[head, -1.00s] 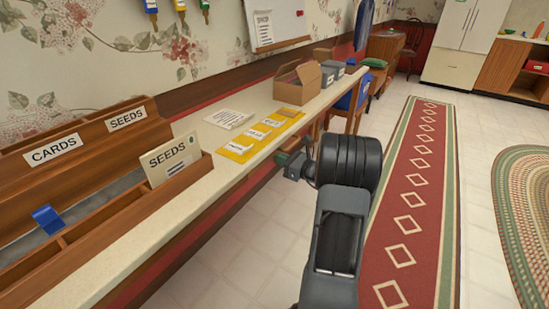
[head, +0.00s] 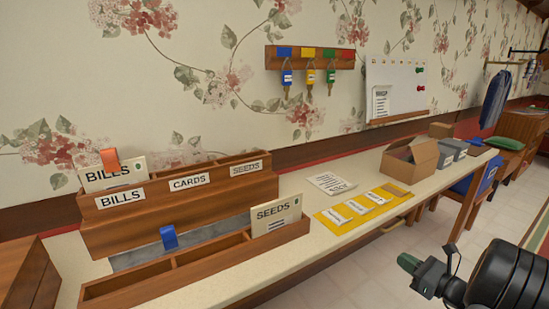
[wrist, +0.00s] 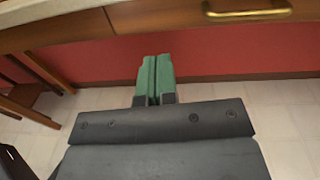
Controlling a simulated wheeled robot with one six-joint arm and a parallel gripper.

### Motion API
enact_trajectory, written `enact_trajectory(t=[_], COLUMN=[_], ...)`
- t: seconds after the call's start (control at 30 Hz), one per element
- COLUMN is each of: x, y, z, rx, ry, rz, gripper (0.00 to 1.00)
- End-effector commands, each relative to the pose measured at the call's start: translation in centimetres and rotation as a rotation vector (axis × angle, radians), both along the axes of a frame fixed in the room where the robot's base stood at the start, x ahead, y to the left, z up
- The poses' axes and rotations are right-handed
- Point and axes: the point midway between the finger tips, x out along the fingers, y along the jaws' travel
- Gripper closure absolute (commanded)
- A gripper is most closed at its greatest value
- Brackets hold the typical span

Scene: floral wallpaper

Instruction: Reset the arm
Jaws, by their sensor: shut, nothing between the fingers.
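My gripper (head: 410,263) is at the lower right of the head view, in front of the long counter and to the right of the wooden sorter. Its green fingers also show in the wrist view (wrist: 155,78), pressed together with nothing between them. In the wrist view they point towards a red wall panel below a wooden drawer with a brass handle (wrist: 246,13). The fingers are apart from the counter and touch nothing that I can see.
The counter (head: 290,258) bears a sorter (head: 190,208) labelled BILLS, CARDS and SEEDS, a lower tray with a SEEDS card (head: 276,214), a yellow mat (head: 366,208) and an open cardboard box (head: 409,160). A key rack (head: 310,57) hangs above. Floor (head: 350,284) shows in front of the counter.

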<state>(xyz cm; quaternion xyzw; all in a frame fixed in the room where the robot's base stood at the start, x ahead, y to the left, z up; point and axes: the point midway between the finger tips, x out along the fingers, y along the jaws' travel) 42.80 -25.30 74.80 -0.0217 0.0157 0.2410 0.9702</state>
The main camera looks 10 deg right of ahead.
Motion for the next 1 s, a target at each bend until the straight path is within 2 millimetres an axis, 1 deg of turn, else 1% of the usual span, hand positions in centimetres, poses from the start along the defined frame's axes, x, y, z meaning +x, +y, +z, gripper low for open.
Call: enact_trajectory(t=[0.03, 0.07, 0.17, 0.2, 0.27, 0.3, 0.37, 0.4, 0.47, 0.5, 0.6, 0.7, 0.83, 0.9, 1.0], x=[0.4, 0.5, 0.4, -0.1, -1.4, -2.6, -4.7, -6.0, -7.8, -8.8, -10.7, -11.7, -12.3, -12.5, -12.5], y=[2.0, 3.3, 9.3, 12.0, 16.1, 18.6, 21.3, 22.6, 24.0, 24.6, 25.3, 25.5, 25.6, 25.6, 25.6], z=[2.1, 3.0, 6.8, 8.5, 11.1, 12.7, 14.8, 16.1, 18.0, 19.3, 22.1, 24.5, 26.7, 27.3, 27.7], rx=[-0.052, -0.092, -0.285, -0.391, -0.574, -0.71, -0.915, -1.05, -1.248, -1.374, -1.657, -1.886, -2.091, -2.157, -2.208], ry=[0.01, 0.021, 0.056, 0.064, 0.065, 0.055, 0.024, -0.006, -0.064, -0.11, -0.231, -0.35, -0.466, -0.504, -0.535], rz=[0.062, 0.106, 0.314, 0.419, 0.594, 0.716, 0.887, 0.995, 1.141, 1.227, 1.405, 1.527, 1.617, 1.645, 1.662], gripper=[1.0, 1.0, 1.0, 1.0, 1.0, 1.0, 1.0, 1.0, 1.0, 1.0, 1.0, 1.0, 1.0, 1.0, 1.0])
